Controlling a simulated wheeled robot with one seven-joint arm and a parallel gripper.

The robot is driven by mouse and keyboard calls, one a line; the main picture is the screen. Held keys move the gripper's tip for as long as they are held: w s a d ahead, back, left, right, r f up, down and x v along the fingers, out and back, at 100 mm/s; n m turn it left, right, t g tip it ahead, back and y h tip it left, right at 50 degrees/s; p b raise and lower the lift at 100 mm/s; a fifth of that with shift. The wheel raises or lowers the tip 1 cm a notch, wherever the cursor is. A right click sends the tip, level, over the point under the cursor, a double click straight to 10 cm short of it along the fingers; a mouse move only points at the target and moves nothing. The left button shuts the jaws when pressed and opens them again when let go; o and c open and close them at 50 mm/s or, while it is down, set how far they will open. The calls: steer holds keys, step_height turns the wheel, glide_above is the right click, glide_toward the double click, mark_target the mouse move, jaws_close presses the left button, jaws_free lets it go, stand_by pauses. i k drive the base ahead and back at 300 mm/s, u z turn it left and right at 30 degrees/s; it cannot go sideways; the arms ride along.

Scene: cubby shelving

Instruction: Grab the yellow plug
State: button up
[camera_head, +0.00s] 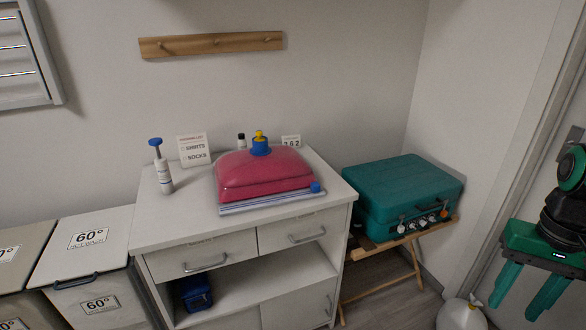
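A small yellow plug-like piece (259,134) sticks up from a round blue piece (260,149). The blue piece sits on top of the red cushion-like bundle (264,178) on the white cabinet. How the yellow piece is joined to the blue one is too small to tell. My gripper (516,308) is at the far right, its two green fingers pointing down and apart. It is open with nothing seen between the fingers, far to the right of the yellow piece and clear of the cabinet.
The white cabinet top (165,228) also holds a blue-topped pump bottle (162,170), a sign (194,150) and a small dark-capped bottle (241,141). A teal case (402,190) rests on a wooden stand (384,245) between cabinet and gripper. Laundry bins (85,240) stand left.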

mark_target(259, 134)
steer(key=k, duration=0.4)
steer(key=u, duration=0.2)
steer(key=i, duration=1.35)
steer(key=z, duration=0.1)
